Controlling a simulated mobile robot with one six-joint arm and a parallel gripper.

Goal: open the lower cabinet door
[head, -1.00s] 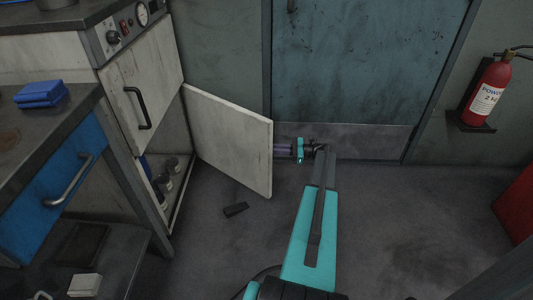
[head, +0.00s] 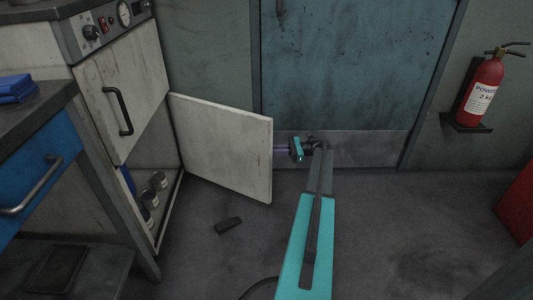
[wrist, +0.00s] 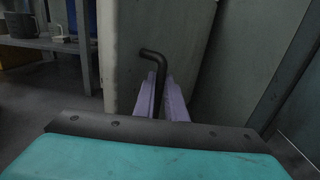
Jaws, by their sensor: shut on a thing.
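The lower cabinet door (head: 225,147) is a worn white panel, standing wide open from its hinge on the cabinet's far side. Its black bar handle is on the face turned away from the head camera and shows in the wrist view (wrist: 153,54). My gripper (head: 281,149) is at the far side of the door's free edge, its fingertips hidden behind the panel in the head view. In the wrist view its two pale purple fingers (wrist: 163,92) are shut around the handle bar. The door's handle side (wrist: 125,60) shows there too.
Several cans (head: 150,195) stand inside the open cabinet. A small black block (head: 228,225) lies on the floor below the door. A blue-drawer bench (head: 35,165) stands at left. A blue-grey door (head: 355,70) is behind, a fire extinguisher (head: 483,88) at right.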

